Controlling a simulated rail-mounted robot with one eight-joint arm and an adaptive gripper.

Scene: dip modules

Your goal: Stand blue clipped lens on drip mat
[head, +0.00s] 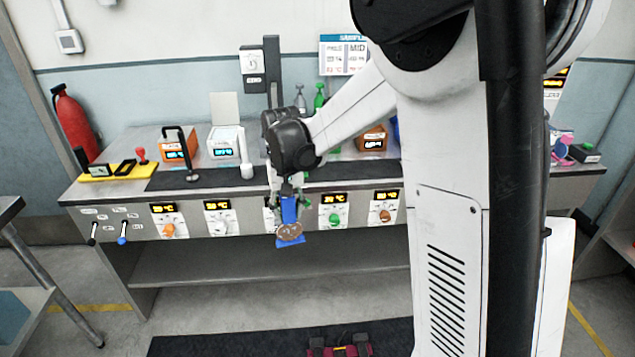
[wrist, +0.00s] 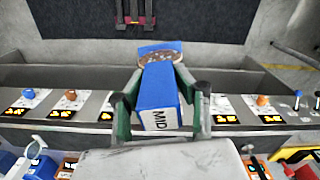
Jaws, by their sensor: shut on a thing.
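My gripper (head: 289,188) is shut on the blue clipped lens (head: 289,212), a blue block-like handle with a round brown speckled lens at its far end. In the head view it hangs lens-down in front of the bench's control panel. In the wrist view my gripper (wrist: 158,108) holds the blue handle (wrist: 157,88) between its green fingers, with a "MID" label on the handle and the brown disc beyond. A long dark mat (head: 220,180), which looks like the drip mat, lies along the bench's front; my arm hides part of it.
Orange (head: 178,150) and white (head: 227,142) heater units stand behind the mat. A small white cup (head: 247,171) and a black stand (head: 192,177) are on it. Knobs and displays line the front panel. A yellow tray (head: 118,171) is at the left end.

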